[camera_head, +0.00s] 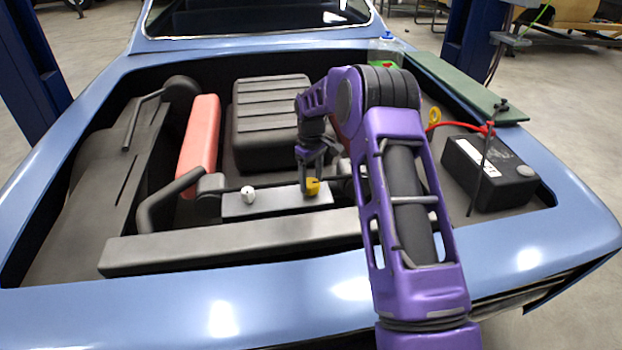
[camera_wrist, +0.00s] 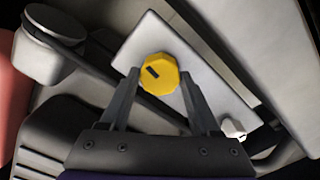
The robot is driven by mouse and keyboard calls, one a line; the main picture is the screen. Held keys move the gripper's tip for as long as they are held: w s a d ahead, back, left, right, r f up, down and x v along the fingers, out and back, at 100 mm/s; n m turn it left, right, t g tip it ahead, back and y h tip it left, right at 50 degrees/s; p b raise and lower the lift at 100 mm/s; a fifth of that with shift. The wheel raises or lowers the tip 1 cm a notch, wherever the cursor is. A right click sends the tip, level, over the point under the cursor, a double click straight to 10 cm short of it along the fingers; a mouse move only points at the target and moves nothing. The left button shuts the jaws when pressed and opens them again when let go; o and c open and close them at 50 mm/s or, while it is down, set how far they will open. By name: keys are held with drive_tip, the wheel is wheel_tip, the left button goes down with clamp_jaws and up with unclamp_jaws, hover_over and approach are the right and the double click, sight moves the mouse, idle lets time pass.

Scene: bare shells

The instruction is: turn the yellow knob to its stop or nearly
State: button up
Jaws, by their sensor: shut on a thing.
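The yellow knob (camera_head: 312,186) sits on a light grey panel (camera_head: 270,204) at the front of the engine bay. It also shows in the wrist view (camera_wrist: 159,72), with a dark slot mark toward its left side. My gripper (camera_head: 308,170) reaches down onto the knob from above. In the wrist view its two fingers (camera_wrist: 160,82) stand on either side of the knob, shut on it. The far side of the knob is hidden in the head view.
A white knob (camera_head: 248,194) stands on the same panel; it shows in the wrist view (camera_wrist: 233,128). A dark ribbed engine block (camera_head: 268,125) and a red cover (camera_head: 199,140) lie behind. A black battery (camera_head: 490,172) is at right. A grey bar (camera_head: 235,240) runs in front.

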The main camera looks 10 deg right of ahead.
sight(311, 182)
drive_tip(key=shift+n, duration=0.9)
drive_tip(key=o, duration=1.4)
drive_tip(key=shift+r, duration=0.1)
wheel_tip(311, 182, up, 17)
drive_tip(key=shift+r+p, duration=0.15)
drive_tip(key=shift+p, duration=0.35)
